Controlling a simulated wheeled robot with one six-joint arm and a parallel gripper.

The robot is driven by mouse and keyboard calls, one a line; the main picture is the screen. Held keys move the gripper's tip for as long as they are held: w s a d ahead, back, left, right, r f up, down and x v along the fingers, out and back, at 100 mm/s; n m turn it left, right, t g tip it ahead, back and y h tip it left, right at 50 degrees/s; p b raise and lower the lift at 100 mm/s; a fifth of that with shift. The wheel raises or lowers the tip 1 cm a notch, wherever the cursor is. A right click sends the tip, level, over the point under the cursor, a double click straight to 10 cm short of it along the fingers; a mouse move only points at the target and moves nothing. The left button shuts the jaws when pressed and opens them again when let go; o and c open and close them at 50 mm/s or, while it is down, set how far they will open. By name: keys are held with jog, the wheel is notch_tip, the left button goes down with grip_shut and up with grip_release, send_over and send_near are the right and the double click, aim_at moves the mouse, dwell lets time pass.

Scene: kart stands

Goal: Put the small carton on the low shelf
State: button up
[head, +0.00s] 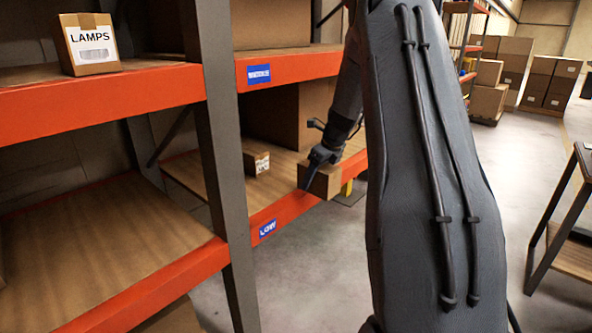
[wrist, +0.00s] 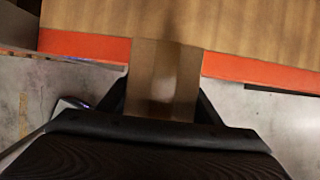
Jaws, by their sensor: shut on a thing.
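A small brown carton (head: 326,182) is in my gripper (head: 308,178), at the front edge of the low shelf (head: 203,172). The low shelf has a wooden board, an orange front beam and a blue LOW label (head: 267,229). In the wrist view, the carton (wrist: 163,80) sits between the two dark fingers of my gripper (wrist: 163,110). Its far end overlaps the orange beam (wrist: 85,44) in the picture, with the board (wrist: 240,25) beyond. I cannot tell whether the carton touches the shelf.
Another small carton (head: 256,162) stands on the low shelf, left of the held one. A large brown box (head: 285,112) stands behind. A grey upright (head: 222,150) divides the bays. A LAMPS box (head: 88,44) sits on the upper shelf. A dark cart (head: 565,240) stands at right.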

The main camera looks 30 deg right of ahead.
jog(key=w+a, duration=0.1)
jog(key=w, duration=0.3)
jog(key=w+a+p, duration=0.1)
jog(key=w+a, duration=0.1)
jog(key=w, duration=0.3)
jog(key=w+a+p, duration=0.1)
jog(key=w+a, duration=0.1)
jog(key=w, duration=0.2)
jog(key=shift+w, duration=0.15)
jog(key=shift+f+p, duration=0.85)
jog(key=shift+f, duration=0.85)
jog(key=shift+f, duration=0.1)
jog(key=o, duration=1.4)
jog(key=shift+f, duration=0.1)
jog(key=shift+b+v, duration=0.8)
jog(key=shift+v, duration=3.1)
